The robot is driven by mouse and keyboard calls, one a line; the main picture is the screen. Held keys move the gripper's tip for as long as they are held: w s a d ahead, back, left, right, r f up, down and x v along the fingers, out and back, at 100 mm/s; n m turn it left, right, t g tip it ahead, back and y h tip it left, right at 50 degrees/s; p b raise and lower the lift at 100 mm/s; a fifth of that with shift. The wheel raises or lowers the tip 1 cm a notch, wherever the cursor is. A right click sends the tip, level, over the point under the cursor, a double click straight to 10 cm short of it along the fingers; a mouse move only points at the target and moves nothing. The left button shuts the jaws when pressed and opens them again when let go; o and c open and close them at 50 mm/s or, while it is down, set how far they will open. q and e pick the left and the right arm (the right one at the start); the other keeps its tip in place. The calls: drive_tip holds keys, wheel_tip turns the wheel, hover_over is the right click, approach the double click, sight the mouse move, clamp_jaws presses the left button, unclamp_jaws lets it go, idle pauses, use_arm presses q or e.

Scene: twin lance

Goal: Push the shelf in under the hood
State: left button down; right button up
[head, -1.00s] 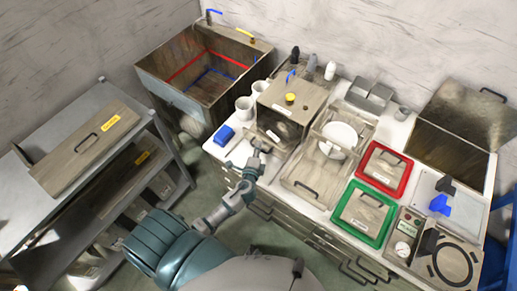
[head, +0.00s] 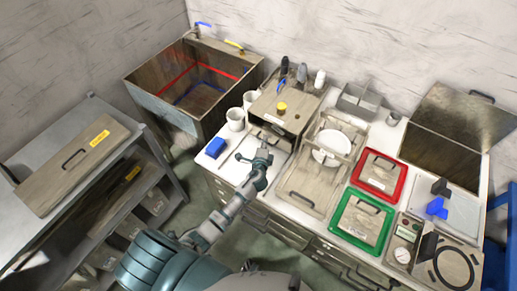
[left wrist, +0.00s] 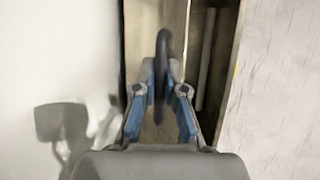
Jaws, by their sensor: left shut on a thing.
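The hood (head: 290,106) is a wooden box on the counter with a yellow knob on its top. My left gripper (head: 262,156) is low at its front side. In the left wrist view, my left gripper (left wrist: 160,98) is shut on a dark upright handle (left wrist: 162,62). The handle is on a pale wooden front (left wrist: 176,25), which I take as the shelf's. A dark gap (left wrist: 205,55) with a light rod shows right of it. How deep the shelf sits is hidden by my gripper and the hood. My right gripper is not in view.
A blue block (head: 215,147) and white mugs (head: 236,120) stand left of the hood. A wooden tray with a plate (head: 327,155) is close on its right. Red (head: 379,176) and green (head: 361,221) trays lie farther right. A sink box (head: 190,85) stands at the back left.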

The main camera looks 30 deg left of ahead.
use_arm(q)
drive_tip(key=shift+d+f, duration=0.2)
drive_tip(key=shift+d, duration=0.25)
drive_tip(key=c, duration=1.5)
unclamp_jaws()
drive_tip(key=shift+d, duration=0.1)
drive_tip(key=shift+r, duration=0.1)
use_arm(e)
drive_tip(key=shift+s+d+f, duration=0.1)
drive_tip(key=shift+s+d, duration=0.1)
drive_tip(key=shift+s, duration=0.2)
use_arm(q)
drive_tip(key=shift+w, duration=0.1)
drive_tip(key=v, duration=1)
drive_tip(key=shift+s, duration=0.4)
drive_tip(key=shift+s+d+r, duration=0.2)
drive_tip(key=shift+s+d, duration=0.15)
drive_tip(key=shift+s, duration=0.25)
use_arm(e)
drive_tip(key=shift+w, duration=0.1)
use_arm(q)
drive_tip(key=shift+a, duration=0.15)
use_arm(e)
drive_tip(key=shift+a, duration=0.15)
